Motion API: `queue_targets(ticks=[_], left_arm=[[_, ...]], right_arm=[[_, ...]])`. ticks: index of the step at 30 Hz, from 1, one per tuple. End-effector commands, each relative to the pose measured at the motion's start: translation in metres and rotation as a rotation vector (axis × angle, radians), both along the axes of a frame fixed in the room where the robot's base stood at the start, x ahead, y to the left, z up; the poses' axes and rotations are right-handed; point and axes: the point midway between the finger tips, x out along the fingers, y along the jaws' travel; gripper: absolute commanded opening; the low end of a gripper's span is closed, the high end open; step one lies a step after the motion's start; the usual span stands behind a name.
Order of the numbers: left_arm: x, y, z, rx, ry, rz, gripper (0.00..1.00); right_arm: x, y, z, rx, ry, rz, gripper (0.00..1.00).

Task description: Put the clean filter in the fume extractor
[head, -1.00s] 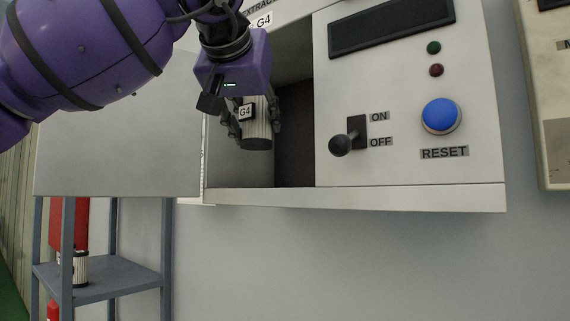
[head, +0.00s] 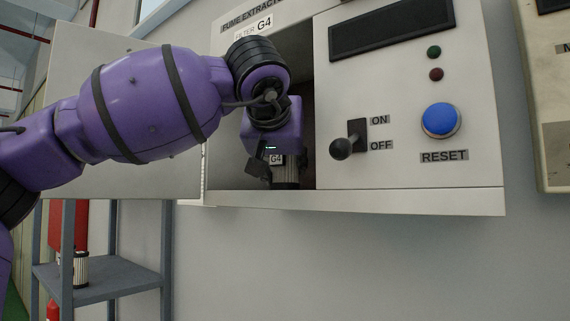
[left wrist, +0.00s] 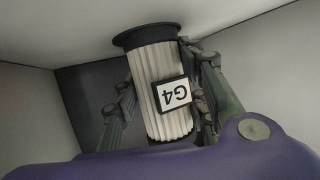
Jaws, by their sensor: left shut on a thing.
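The fume extractor (head: 410,195) is a white wall cabinet with its left compartment open and a "FILTER G4" label above it. My left gripper (head: 284,176) is inside that compartment, shut on a pleated white filter (head: 288,174) labelled G4. In the left wrist view the filter (left wrist: 154,80) sits between the fingers of the gripper (left wrist: 160,105), with its dark flanged end against or close to a pale compartment surface. I cannot tell whether it touches. In the head view the arm hides much of the compartment. My right gripper is not in view.
The compartment's door (head: 120,150) stands open to the left. A lever (head: 342,148) at OFF and a blue RESET button (head: 441,120) are on the panel right of the opening. Another filter (head: 80,270) stands on a grey shelf (head: 115,283) at lower left.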

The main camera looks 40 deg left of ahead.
Motion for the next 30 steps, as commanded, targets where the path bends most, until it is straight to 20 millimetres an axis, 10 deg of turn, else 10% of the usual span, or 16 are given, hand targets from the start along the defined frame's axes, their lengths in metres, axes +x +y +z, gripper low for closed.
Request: queue_targets(ticks=[7, 8, 12, 30], left_arm=[[0.001, 0.000, -0.002, 0.001, -0.001, 0.000, 0.10], [0.001, 0.000, -0.002, 0.000, 0.000, 0.000, 0.43], [0.001, 0.000, -0.002, 0.000, 0.000, 0.000, 0.58], [-0.033, -0.024, 0.018, 0.004, -0.007, -0.002, 0.58]], right_arm=[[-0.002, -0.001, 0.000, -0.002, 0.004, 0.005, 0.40], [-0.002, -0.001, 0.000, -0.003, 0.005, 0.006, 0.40], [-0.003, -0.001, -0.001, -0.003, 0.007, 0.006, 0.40], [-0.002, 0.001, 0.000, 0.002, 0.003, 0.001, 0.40]])
